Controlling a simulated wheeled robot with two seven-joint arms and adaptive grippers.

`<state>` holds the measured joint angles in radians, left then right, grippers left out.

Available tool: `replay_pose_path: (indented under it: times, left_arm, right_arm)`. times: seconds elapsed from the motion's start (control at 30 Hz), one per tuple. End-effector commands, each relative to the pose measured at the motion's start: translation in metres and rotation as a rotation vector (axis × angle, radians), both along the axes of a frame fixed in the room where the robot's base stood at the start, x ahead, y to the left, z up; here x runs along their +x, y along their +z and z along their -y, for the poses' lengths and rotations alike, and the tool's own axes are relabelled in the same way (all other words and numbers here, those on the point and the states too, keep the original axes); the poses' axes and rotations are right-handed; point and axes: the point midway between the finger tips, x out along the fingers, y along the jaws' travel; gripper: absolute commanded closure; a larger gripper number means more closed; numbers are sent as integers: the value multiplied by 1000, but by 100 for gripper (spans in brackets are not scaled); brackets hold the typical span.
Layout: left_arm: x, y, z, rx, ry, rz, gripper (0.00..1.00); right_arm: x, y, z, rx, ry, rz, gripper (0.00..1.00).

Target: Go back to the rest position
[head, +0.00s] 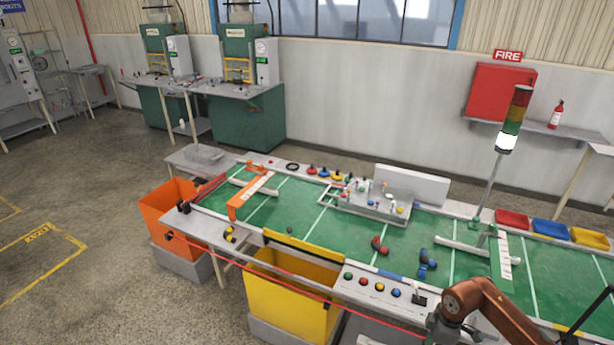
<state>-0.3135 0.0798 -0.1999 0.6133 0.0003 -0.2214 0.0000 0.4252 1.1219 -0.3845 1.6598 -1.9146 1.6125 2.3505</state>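A brown link of an arm (487,305), which looks like mine, rises at the lower right in front of the table edge. No fingers show on it, and its lower parts run out of the picture. Neither of my grippers is in view. A short red and black bent hose piece (379,246) lies on the green table (310,222). A blue and dark bent hose piece (427,266) lies to its right. Both lie apart from the visible arm link.
An orange bin (168,203) and a yellow bin (290,290) stand along the table's near side. A grey fixture (375,205) stands at mid-table. A signal-light pole (490,185) rises on the right. Red, blue and yellow trays (550,228) sit at the far right. Open floor lies left.

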Motion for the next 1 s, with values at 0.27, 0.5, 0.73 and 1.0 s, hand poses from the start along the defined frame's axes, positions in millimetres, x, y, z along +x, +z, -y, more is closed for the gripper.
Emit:
replay_pose_path:
  times: [0.27, 0.5, 0.73, 1.0]
  left_arm:
    - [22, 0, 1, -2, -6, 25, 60]
    - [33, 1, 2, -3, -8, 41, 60]
    - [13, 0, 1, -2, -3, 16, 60]
    - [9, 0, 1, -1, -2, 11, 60]
  right_arm:
    - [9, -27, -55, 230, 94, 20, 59]
    - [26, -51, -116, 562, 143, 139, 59]
    - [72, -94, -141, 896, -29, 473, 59]
    - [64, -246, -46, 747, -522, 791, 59]
